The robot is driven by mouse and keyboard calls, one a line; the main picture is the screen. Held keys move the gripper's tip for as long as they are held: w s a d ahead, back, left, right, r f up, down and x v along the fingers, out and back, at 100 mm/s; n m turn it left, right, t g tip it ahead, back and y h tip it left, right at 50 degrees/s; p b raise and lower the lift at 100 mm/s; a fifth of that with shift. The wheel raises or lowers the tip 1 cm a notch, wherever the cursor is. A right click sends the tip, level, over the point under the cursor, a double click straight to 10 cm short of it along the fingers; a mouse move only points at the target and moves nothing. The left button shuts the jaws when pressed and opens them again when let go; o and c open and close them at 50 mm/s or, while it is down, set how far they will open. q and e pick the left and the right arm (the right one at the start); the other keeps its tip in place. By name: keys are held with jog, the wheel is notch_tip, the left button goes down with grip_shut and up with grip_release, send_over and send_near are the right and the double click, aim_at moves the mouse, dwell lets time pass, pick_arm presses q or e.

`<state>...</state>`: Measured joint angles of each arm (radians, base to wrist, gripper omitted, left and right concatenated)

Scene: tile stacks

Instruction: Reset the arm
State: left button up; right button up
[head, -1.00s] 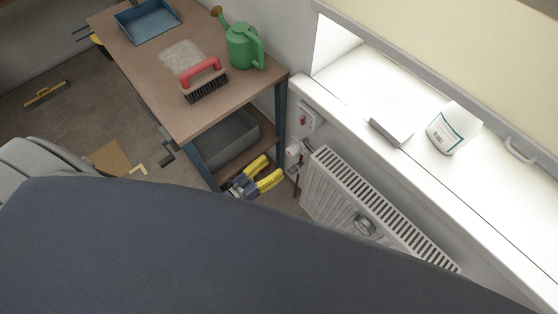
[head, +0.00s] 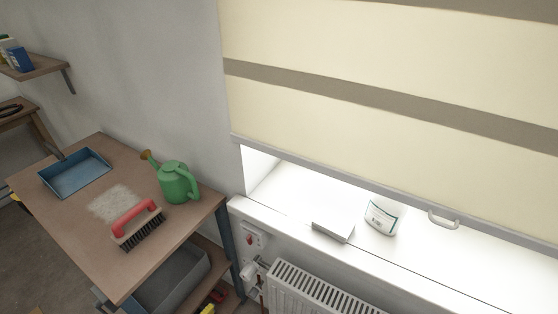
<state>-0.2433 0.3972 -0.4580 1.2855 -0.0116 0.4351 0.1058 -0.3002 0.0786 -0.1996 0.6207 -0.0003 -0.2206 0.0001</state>
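Neither of my grippers shows in the head view, and no arm of mine is in the picture. No tile stacks are in sight. A wooden workbench (head: 75,222) stands at the left. On it are a red-handled brush (head: 137,226), a green watering can (head: 177,183) and a blue dustpan-like tray (head: 75,173). A pale patch of dust or grit (head: 115,203) lies beside the brush.
A bright windowsill (head: 300,205) holds a white container (head: 381,217) and a small pale block (head: 333,231). A cream blind (head: 380,110) hangs above. A radiator (head: 310,290) is below. A grey bin (head: 170,283) sits under the bench. A wall shelf (head: 35,70) is at upper left.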

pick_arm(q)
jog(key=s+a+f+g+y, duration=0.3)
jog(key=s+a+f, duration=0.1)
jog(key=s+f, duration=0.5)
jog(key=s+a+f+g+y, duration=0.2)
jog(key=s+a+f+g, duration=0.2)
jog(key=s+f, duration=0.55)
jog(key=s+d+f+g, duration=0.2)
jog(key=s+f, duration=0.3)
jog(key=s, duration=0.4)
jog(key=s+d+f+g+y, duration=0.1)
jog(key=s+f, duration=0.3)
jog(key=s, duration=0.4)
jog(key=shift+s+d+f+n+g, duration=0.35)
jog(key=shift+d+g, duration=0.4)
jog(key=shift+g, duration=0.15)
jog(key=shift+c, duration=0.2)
